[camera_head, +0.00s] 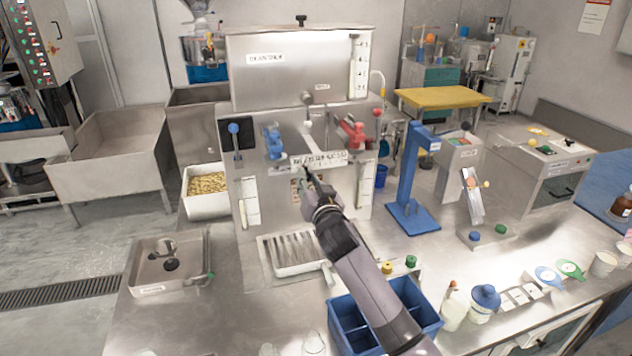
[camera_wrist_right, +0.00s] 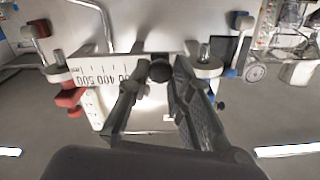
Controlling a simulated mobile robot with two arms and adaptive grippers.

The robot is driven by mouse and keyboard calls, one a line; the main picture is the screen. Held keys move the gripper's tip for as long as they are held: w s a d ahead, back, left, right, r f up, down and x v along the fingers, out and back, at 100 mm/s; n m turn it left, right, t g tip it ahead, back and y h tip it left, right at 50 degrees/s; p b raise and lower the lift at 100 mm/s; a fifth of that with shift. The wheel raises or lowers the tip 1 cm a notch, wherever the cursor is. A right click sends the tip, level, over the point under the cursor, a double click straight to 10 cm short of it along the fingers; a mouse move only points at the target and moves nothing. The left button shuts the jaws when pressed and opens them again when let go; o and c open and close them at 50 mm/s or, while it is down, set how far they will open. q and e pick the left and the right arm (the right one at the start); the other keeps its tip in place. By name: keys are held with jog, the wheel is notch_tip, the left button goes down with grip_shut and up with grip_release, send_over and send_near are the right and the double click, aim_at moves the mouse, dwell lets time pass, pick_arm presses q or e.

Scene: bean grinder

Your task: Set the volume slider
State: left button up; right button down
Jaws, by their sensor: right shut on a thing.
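The volume slider's white numbered scale (camera_head: 328,158) runs across the front of the steel machine (camera_head: 290,80), between a blue valve (camera_head: 273,142) and a red valve (camera_head: 352,131). My right gripper (camera_head: 305,176) reaches up to the left part of this scale. In the wrist view the scale (camera_wrist_right: 92,78) shows "500" and "400" upside down. There my right gripper (camera_wrist_right: 158,80) has its fingers on either side of a dark round knob (camera_wrist_right: 160,71) at the scale, and is shut on it. The fingers cover part of the scale's numbers. My left gripper is not in view.
A blue divided bin (camera_head: 350,335) stands under my right arm. A blue stand (camera_head: 410,185) is to the right. Jars and cups line the right counter edge.

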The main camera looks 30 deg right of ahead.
jog(key=c, duration=1.4)
grip_release()
jog(key=v, duration=1.2)
